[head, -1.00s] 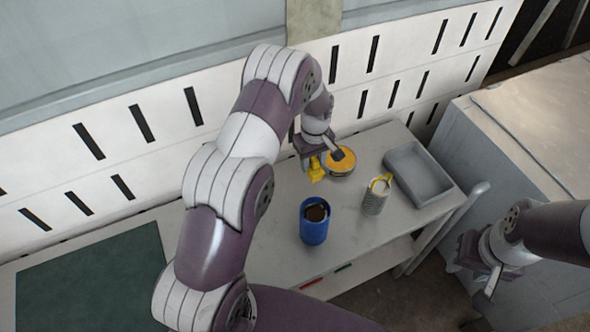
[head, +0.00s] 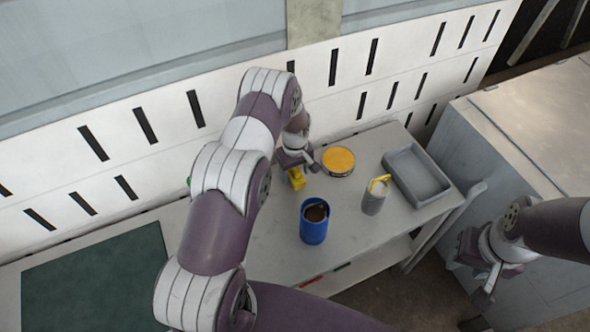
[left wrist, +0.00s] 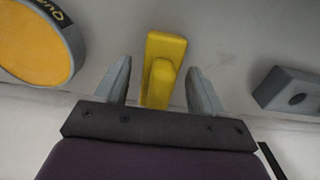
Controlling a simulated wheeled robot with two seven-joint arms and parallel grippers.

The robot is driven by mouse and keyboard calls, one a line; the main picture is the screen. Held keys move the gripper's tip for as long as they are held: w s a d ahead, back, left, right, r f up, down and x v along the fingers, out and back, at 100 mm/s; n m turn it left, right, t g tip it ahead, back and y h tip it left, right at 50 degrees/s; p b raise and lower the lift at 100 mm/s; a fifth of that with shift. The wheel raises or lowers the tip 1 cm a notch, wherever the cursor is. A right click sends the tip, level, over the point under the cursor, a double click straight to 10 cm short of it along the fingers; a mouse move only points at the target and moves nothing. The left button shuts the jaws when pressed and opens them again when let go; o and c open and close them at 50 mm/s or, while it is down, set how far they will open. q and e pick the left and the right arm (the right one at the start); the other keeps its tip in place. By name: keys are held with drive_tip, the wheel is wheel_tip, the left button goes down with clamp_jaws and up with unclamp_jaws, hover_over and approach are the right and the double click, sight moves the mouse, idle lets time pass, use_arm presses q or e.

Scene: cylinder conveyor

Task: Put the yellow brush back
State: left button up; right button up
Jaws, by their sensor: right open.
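The yellow brush (head: 296,179) is at the back of the light table, in front of the slotted wall panel. In the left wrist view the brush (left wrist: 163,72) stands between my two fingers, with a visible gap on each side. My left gripper (head: 300,164) is over it, and in the wrist view the left gripper (left wrist: 160,85) looks open around it. In the head view my arm partly hides the brush, and I cannot tell whether its base touches the table. My right gripper (head: 484,275) is open and empty, off the table's right side.
A round yellow-topped tin (head: 338,161) is right of the brush. A blue cup (head: 313,222), a grey cup (head: 373,203) with something yellow in it, and a grey tray (head: 420,178) stand on the table. A green mat (head: 95,280) lies at the left.

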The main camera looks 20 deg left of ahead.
sight(296, 181)
use_arm(q)
drive_tip(key=shift+r, duration=0.1)
drive_tip(key=shift+r, duration=0.25)
wheel_tip(296, 181, up, 11)
drive_tip(key=shift+f+b, duration=0.15)
drive_tip(key=shift+b, duration=0.75)
drive_tip(key=s+d+r+m, duration=0.2)
drive_tip(key=s+r+m, duration=0.1)
drive_tip(key=s, duration=0.4)
drive_tip(key=s+d+r+m+t, duration=0.1)
drive_tip(key=s+d+r+m, duration=0.1)
drive_tip(key=s, duration=0.6)
drive_tip(key=s+d+r+m, duration=0.2)
drive_tip(key=s+r+m, duration=0.2)
drive_tip(key=s+r, duration=0.2)
drive_tip(key=shift+s+d+m, duration=0.35)
drive_tip(key=shift+s+m, duration=0.05)
drive_tip(key=shift+s, duration=0.25)
drive_tip(key=shift+s+r, duration=0.1)
